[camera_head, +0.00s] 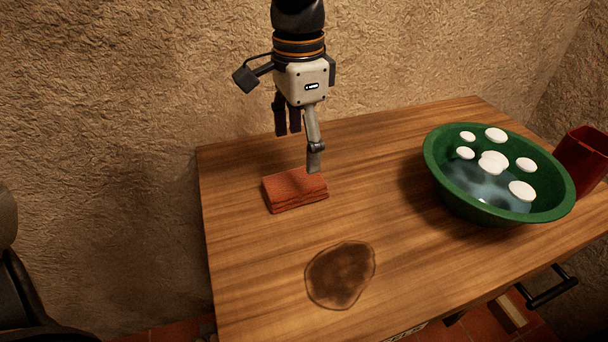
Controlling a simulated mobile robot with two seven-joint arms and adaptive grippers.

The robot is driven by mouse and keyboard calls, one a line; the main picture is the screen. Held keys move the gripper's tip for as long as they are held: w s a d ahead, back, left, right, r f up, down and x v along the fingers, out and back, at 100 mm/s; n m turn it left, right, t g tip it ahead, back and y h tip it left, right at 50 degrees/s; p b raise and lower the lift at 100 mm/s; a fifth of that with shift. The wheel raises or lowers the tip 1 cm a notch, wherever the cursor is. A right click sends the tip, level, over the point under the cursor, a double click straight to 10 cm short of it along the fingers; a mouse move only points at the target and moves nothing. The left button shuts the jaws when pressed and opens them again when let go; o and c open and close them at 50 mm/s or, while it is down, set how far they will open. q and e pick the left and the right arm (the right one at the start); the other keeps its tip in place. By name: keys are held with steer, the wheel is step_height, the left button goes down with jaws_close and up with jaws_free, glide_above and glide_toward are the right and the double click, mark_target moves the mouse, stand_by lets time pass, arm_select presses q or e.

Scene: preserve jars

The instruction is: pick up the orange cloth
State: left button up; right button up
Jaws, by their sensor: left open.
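The orange cloth (295,191) is a small folded, layered red-orange block lying on the wooden table near its left edge. My left gripper (300,150) comes down from the top of the picture and is open. Its fingers point down above the cloth's far side, with one light fingertip close to the cloth's upper right part. Whether that fingertip touches the cloth cannot be told. Nothing is held between the fingers. My right gripper is not in view.
A dark brown wet-looking stain (340,275) lies in front of the cloth on the wooden table (400,240). A green basin (445,190) with water and several white discs (495,134) stands to the right. A dark red container (584,160) is beyond it. A rough wall (120,120) is behind.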

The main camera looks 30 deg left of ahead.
mark_target(295, 181)
arm_select(q)
steer(key=f, duration=0.5)
steer(key=s+f, duration=0.1)
steer(key=f, duration=0.2)
steer(key=shift+a+f, duration=0.3)
steer(key=shift+f, duration=0.05)
steer(key=shift+r, duration=0.1)
steer(key=c, duration=1.2)
